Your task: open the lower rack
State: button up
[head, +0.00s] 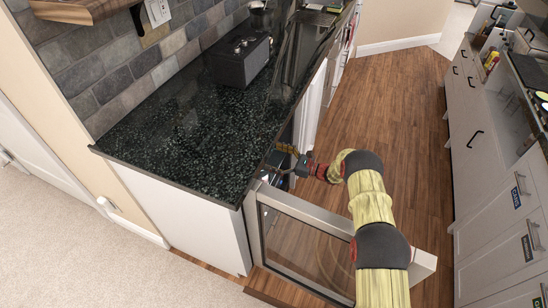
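An under-counter appliance stands with its metal-framed glass door (305,243) swung open at the near end of the counter. My arm reaches over this door from the lower right. My gripper (284,163) is at the counter's front edge, by the appliance opening, with its tip partly in shadow under the edge. Whether its fingers are open or shut is too small and dark to tell. The lower rack cannot be made out. The counter and the door hide the inside of the appliance.
The dark speckled countertop (175,140) overhangs the opening close to my gripper. A black box-like appliance (240,61) stands on it. White cabinets (487,150) line the right side. The wooden floor (395,105) between the two rows is clear.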

jog(key=c, duration=1.5)
jog(key=shift+d, duration=0.1)
